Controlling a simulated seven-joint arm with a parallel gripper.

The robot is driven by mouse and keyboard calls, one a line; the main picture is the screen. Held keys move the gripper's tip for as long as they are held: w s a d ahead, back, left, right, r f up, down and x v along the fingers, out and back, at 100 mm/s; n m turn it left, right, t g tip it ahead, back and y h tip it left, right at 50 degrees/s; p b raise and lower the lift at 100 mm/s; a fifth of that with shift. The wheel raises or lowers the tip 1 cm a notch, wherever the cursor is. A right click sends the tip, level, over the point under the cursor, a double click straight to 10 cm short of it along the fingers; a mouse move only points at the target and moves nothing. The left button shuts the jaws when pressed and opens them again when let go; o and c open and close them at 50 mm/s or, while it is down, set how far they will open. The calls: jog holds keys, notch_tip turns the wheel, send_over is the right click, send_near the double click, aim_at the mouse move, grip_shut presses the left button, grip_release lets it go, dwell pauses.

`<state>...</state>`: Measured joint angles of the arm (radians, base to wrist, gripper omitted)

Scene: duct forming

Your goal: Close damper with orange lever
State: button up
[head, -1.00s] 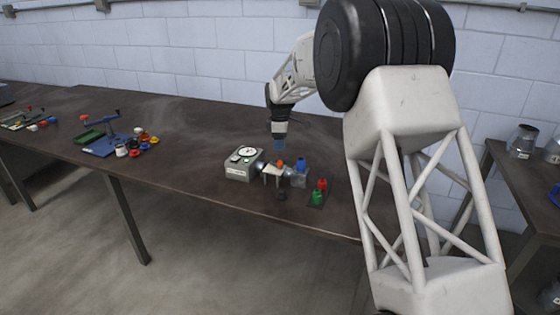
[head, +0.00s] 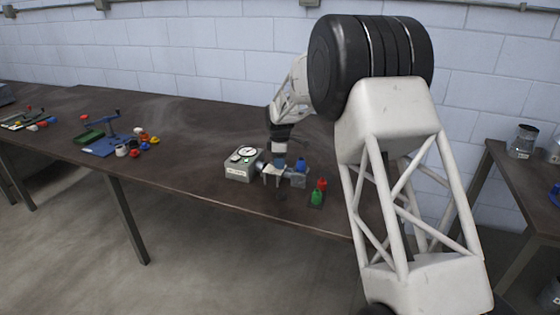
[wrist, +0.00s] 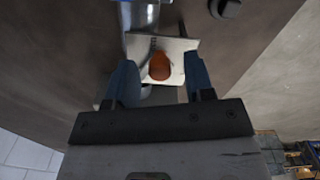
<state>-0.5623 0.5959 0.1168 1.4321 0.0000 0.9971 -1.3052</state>
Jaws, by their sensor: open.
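The orange lever (wrist: 159,66) shows in the wrist view as a rounded orange knob over a pale plate (wrist: 180,44) on a metal duct (wrist: 140,14). My gripper (wrist: 160,82) is open, with one blue finger on each side of the lever. I cannot tell whether either finger touches it. In the head view my gripper (head: 279,163) is lowered over the damper assembly and hides the orange lever. The pale plate and its bracket (head: 272,178) stand beside the grey gauge box (head: 243,166).
A blue part (head: 299,166) stands just right of my gripper. Red (head: 322,184) and green (head: 317,197) pieces sit near the table's front edge. A dark round knob (wrist: 226,8) lies on the table. A blue tool stand (head: 105,146) is far left; the table between is mostly clear.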

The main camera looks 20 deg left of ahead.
jog(key=shift+c, duration=0.2)
grip_shut()
